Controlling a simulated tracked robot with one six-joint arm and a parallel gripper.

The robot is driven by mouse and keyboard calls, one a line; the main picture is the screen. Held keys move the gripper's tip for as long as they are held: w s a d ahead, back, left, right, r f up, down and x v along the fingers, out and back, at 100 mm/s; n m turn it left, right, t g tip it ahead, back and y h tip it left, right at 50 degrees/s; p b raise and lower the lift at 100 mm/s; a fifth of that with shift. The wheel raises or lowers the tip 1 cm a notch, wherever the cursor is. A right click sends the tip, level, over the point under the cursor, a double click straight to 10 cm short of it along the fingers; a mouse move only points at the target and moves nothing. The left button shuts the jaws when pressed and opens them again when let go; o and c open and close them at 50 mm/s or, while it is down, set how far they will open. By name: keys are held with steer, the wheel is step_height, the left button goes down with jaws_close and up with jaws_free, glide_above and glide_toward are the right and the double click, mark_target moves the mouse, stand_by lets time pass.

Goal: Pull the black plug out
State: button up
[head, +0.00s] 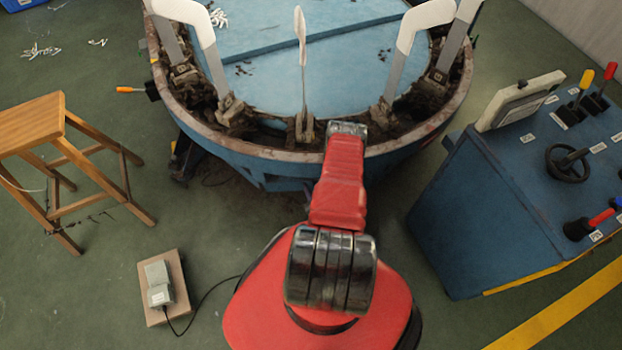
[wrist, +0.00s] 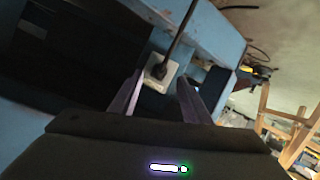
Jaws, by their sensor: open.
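In the wrist view the black plug (wrist: 159,71) sits in a white socket (wrist: 171,72) on the blue machine's side. A dark cable (wrist: 180,32) runs from the plug up to the top of the picture. My gripper (wrist: 160,78) is open, with one finger to the left of the plug and socket and one to the right. Nothing is held between the fingers, and I cannot tell whether they reach the plug's depth. In the head view the plug, the socket and my gripper's fingers are hidden behind my arm and the machine's rim.
The round blue machine (head: 290,172) carries upright white sock boards (head: 420,25). A wooden stool (head: 45,120) and a foot pedal (head: 157,283) stand on the left. A blue control console (head: 480,220) stands on the right. Green floor is free between them.

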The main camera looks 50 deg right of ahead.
steer(key=x, duration=0.4)
steer(key=shift+w+d, duration=0.15)
steer(key=shift+w, duration=0.05)
steer(key=shift+c, duration=0.3)
jaws_close()
